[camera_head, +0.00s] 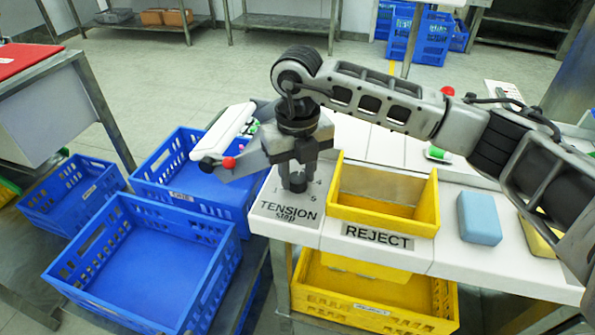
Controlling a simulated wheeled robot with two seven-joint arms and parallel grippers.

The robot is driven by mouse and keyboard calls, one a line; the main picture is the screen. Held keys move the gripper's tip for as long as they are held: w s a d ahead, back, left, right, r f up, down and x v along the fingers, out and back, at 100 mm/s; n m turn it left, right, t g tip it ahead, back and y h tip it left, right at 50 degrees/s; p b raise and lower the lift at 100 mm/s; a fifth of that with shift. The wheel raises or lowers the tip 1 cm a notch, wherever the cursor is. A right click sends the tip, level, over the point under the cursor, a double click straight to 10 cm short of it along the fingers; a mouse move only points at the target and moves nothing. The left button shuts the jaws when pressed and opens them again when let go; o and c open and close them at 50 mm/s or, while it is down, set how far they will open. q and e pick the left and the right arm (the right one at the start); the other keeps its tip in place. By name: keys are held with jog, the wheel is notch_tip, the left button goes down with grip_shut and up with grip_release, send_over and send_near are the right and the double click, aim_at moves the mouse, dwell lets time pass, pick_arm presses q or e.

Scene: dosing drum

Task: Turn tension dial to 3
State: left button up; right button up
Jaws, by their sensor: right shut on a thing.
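The tension dial (297,183) is a small dark knob on the white counter's left corner, above the printed word TENSION. Printed numbers show around it, with a 4 and a 5 readable to its right. My right gripper (296,172) reaches down over the dial and is shut on it. The fingers and wrist hide most of the dial, so its pointer and setting cannot be read. My left gripper is not in view.
A yellow REJECT bin (385,215) stands just right of the dial. A blue block (479,218) lies farther right on the counter. Blue crates (150,265) stand lower at the left. A white lever with a red knob (229,162) is close left of my gripper.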

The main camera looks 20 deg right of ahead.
aim_at(298, 178)
jog(key=shift+r+m, duration=0.1)
jog(key=shift+m, duration=0.2)
jog(key=o, duration=1)
jog(key=shift+c, duration=0.2)
notch_tip(298, 178, up, 16)
jog(key=shift+s, duration=0.1)
